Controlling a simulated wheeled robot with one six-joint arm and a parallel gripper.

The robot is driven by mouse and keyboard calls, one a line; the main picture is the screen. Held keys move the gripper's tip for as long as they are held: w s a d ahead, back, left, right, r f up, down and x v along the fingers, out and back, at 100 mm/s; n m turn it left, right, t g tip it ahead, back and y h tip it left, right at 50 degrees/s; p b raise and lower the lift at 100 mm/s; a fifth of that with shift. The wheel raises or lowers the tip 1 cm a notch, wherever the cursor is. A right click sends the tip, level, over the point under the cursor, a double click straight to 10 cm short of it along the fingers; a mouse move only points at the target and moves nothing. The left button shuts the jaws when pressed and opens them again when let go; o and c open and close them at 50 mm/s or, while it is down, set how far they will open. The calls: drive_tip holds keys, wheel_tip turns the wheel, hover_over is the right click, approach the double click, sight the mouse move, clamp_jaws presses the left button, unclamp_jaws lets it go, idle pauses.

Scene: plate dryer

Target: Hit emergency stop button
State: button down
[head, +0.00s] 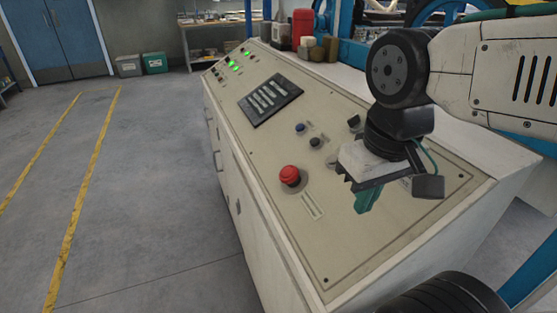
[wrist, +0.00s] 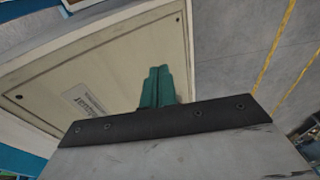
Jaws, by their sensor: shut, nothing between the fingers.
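The emergency stop button is a red mushroom-shaped knob (head: 290,175) on the sloped cream control panel (head: 330,250), left of my gripper in the head view. It stands up from its dark base with nothing touching it. My gripper (head: 364,201) has green fingers, closed together and empty, pointing down over the panel to the right of the red button. In the wrist view the closed green fingers (wrist: 158,85) show in front of the cream panel (wrist: 60,70) near its edge. The red button does not show in the wrist view.
Small dark and blue knobs (head: 300,128) sit just behind the red button. A dark keypad block (head: 270,98) and green lights (head: 234,66) are farther up the panel. Open floor (head: 150,200) lies to the left.

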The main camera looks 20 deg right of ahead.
drive_tip(key=w+r+n+g+h, duration=0.1)
drive_tip(key=w+r+n, duration=0.25)
drive_tip(key=w, duration=0.35)
drive_tip(key=r+n+g+h, duration=0.1)
drive_tip(key=n+g+h, duration=0.15)
drive_tip(key=n, duration=0.45)
hover_over(287, 171)
drive_tip(key=s+a, duration=0.3)
drive_tip(key=s, duration=0.3)
drive_tip(key=w+a+f+n+h, duration=0.1)
drive_tip(key=w+a+n, duration=0.3)
drive_tip(key=w, duration=0.4)
drive_tip(key=shift+w+a+f+h, duration=0.25)
drive_tip(key=shift+a+f+h, duration=0.1)
drive_tip(key=shift+f, duration=0.25)
drive_tip(key=shift+d+t, duration=0.1)
drive_tip(key=shift+t, duration=0.15)
drive_tip(key=x, duration=1.4)
